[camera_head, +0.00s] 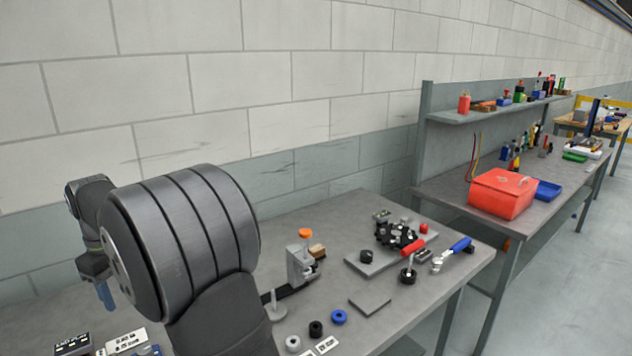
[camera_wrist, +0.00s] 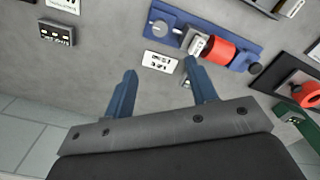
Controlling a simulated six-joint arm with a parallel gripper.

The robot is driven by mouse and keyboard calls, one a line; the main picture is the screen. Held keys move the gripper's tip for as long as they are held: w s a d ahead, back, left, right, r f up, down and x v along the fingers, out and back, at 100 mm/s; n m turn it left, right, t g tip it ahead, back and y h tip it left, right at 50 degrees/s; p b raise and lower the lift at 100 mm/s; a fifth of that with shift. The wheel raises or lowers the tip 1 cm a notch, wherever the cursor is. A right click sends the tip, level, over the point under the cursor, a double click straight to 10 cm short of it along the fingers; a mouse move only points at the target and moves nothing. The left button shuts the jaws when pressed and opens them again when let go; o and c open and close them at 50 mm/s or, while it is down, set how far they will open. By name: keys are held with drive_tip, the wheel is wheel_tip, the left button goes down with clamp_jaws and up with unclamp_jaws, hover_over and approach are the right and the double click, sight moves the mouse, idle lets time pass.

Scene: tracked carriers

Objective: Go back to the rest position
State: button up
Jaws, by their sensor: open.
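My gripper (camera_wrist: 158,88) is open in the wrist view, its two blue fingers spread with nothing between them. It hangs above the grey table (camera_wrist: 100,50). A blue fixture (camera_wrist: 170,22) with a red cylinder (camera_wrist: 221,50) lies past the right finger. In the head view my gripper (camera_head: 107,296) is at the left, pointing down, with my arm in front of much of the table's left part. The gap between its fingers is hard to see there.
A tracked black assembly (camera_head: 397,236), a red-handled tool (camera_head: 412,247), a blue-handled tool (camera_head: 458,246) and several rings lie on the table's right part. A clamp with an orange knob (camera_head: 305,233) stands mid-table. A second bench holds a red box (camera_head: 502,194). A wall runs behind.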

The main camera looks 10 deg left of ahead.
sight(144, 349)
wheel_tip(144, 349, down, 17)
drive_tip(key=shift+f, duration=0.1)
idle(0.4)
wheel_tip(144, 349, up, 18)
wheel_tip(144, 349, down, 18)
drive_tip(key=shift+r, duration=0.1)
drive_tip(key=shift+m, duration=0.3)
drive_tip(key=m, duration=0.3)
drive_tip(key=shift+m, duration=0.4)
drive_tip(key=m, duration=0.3)
drive_tip(key=shift+m, duration=0.4)
drive_tip(key=m, duration=0.3)
drive_tip(key=shift+m, duration=0.4)
drive_tip(key=m, duration=0.4)
